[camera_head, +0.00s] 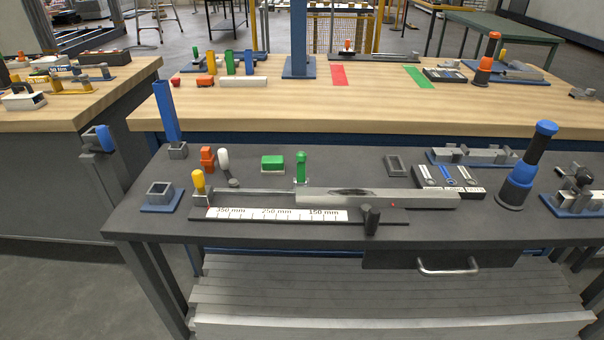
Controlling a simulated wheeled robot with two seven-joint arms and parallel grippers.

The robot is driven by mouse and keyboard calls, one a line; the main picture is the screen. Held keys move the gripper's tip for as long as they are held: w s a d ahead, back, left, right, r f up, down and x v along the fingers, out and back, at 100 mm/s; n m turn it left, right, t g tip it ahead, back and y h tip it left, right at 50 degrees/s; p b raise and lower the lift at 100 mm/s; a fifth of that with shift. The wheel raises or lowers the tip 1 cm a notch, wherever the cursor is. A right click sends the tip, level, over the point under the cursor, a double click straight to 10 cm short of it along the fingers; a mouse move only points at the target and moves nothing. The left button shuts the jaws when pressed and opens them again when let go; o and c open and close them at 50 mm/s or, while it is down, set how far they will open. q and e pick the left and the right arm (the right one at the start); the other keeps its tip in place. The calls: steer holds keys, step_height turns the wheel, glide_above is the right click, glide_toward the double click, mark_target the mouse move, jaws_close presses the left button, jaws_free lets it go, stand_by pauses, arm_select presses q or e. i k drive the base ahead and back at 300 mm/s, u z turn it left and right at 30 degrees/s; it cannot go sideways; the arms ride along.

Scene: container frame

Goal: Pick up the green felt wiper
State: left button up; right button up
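A green block with a pale lower edge (272,163) lies flat on the dark grey bench top, left of the middle; it looks like the green felt wiper. Just right of it stands an upright green handle-like piece (301,167), behind the long metal bar. The two green things are apart. Neither of my grippers shows in the head view, and nothing covers the green block.
A grey bar (380,198) on a ruled fixture with a white scale (275,215) lies in front. Orange (207,158), white (223,160) and yellow-topped (198,182) pieces stand to the left. A tall blue-and-black tool (522,178) stands right. Bare bench lies right of the green handle.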

mark_target(271, 164)
steer(key=z, duration=3.15)
steer(key=k, duration=1.25)
steer(key=u, duration=1.9)
